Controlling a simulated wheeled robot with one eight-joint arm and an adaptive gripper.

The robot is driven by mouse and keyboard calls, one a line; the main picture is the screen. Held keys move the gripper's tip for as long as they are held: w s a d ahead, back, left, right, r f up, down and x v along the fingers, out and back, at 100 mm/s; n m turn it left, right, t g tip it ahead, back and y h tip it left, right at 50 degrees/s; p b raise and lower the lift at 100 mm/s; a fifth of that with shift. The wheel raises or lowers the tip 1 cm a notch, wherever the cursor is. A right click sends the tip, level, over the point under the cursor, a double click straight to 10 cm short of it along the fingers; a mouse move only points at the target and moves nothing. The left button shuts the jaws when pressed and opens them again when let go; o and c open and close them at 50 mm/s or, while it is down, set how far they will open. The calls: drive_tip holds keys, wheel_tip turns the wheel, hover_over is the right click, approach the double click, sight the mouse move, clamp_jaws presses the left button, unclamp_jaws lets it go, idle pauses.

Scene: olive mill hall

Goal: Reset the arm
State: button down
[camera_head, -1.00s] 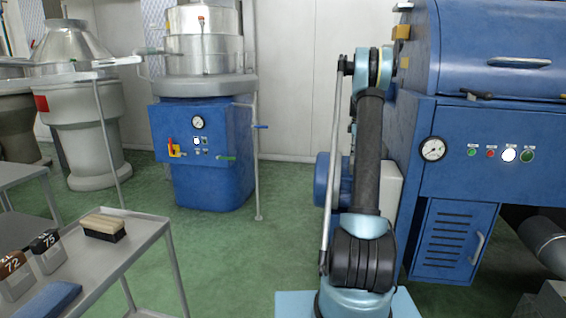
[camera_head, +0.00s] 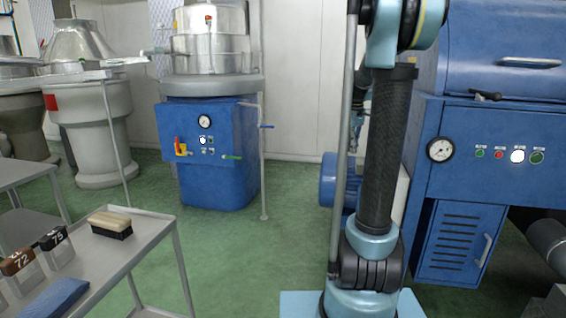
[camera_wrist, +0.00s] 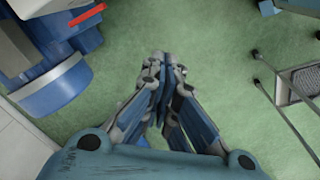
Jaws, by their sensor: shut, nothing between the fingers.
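My gripper (camera_wrist: 164,62) shows in the wrist view, pointing down over the green floor. Its fingers are together and nothing is between them. In the head view my arm stands nearly upright right of the middle, in front of the big blue machine. The gripper cannot be made out clearly in the head view.
A blue machine (camera_head: 470,165) with a gauge stands close on the right. A blue unit with a steel drum (camera_head: 208,150) stands at the back. A grey trolley (camera_head: 150,236) at the left holds a brush (camera_head: 110,225) and numbered blocks (camera_head: 50,238). Green floor (camera_head: 245,265) between is clear.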

drive_tip(key=s+a+f+m, duration=0.2)
drive_tip(key=s+a, duration=0.1)
drive_tip(key=s, duration=0.7)
drive_tip(key=s+a+f+m, duration=0.2)
drive_tip(key=s+a, duration=0.1)
drive_tip(key=s, duration=0.6)
drive_tip(key=s+a+f+m+t, duration=0.1)
drive_tip(key=s+f+m, duration=0.3)
drive_tip(key=s+f, duration=0.7)
drive_tip(key=s+a, duration=0.1)
drive_tip(key=s, duration=0.3)
drive_tip(key=shift+s+f, duration=0.25)
drive_tip(key=shift+f, duration=0.15)
drive_tip(key=shift+w+f, duration=0.2)
drive_tip(key=shift+w, duration=0.3)
drive_tip(key=shift+a, duration=0.1)
